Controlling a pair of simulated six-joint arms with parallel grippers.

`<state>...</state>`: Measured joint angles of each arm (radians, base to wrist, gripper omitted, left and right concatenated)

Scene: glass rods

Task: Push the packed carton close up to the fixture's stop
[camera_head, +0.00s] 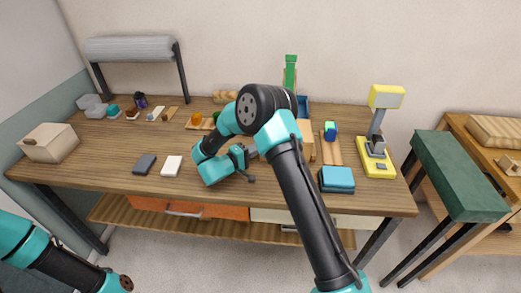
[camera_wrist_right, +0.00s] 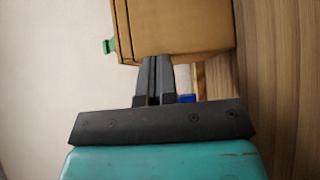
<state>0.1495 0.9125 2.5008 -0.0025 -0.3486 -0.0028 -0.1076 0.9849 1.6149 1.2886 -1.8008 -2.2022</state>
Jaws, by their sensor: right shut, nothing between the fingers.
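The carton (camera_head: 307,142) is a tan-brown box right of the middle of the table, mostly hidden behind my right arm in the head view. In the right wrist view the carton (camera_wrist_right: 180,27) fills the top, its flat side in front of my right gripper (camera_wrist_right: 156,60). That gripper is shut and empty, with its tips at the carton's edge; I cannot tell if they touch. In the head view the right gripper (camera_head: 254,153) points right toward the carton. A green upright (camera_head: 290,72) stands behind; the fixture's stop cannot be made out.
A teal stack (camera_head: 337,178) is in front, and a yellow machine (camera_head: 377,160) stands farther right. A white block (camera_head: 172,166) and a dark block (camera_head: 145,164) lie to the left.

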